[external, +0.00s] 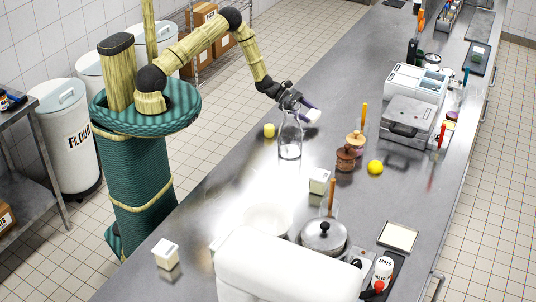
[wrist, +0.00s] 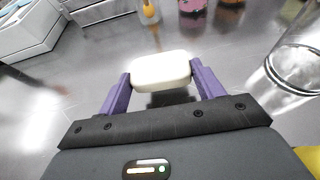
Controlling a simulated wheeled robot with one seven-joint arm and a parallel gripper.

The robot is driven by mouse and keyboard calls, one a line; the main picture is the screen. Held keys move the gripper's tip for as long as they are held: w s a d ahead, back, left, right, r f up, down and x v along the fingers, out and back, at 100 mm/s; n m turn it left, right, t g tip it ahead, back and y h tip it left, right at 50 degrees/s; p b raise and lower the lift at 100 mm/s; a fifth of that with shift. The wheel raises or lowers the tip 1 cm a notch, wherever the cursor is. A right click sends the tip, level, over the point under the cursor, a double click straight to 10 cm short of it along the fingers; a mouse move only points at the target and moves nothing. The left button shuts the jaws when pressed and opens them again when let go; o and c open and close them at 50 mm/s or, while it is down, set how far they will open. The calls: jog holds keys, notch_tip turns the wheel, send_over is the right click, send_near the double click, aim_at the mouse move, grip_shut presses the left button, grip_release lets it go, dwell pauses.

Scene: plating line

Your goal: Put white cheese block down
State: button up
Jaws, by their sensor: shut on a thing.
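The white cheese block (external: 313,116) is a pale block with rounded edges. My gripper (external: 305,107) is shut on it, above the steel counter (external: 240,180) just beyond the glass bottle. In the wrist view the white cheese block (wrist: 160,71) sits between the two purple fingers of my gripper (wrist: 160,80). A dark patch shows on the counter below it. The gap between block and counter is hard to judge.
A clear glass bottle (external: 290,135) stands close to my gripper; it also shows at right in the wrist view (wrist: 296,68). A yellow piece (external: 269,130) lies left of it. Brown jars (external: 346,158) and a yellow ball (external: 376,167) stand to the right. Bare counter lies beyond.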

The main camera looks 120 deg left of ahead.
aim_at(305, 123)
jog(key=shift+f+p, duration=0.4)
jog(key=shift+f, duration=1.2)
jog(key=shift+f, duration=0.1)
jog(key=shift+f, duration=0.15)
jog(key=o, duration=1)
jog(key=shift+r, duration=0.3)
jog(key=shift+s, duration=0.35)
jog(key=b+v, duration=0.3)
jog(key=v, duration=0.8)
jog(key=shift+s+r, duration=0.1)
jog(key=shift+r, duration=0.1)
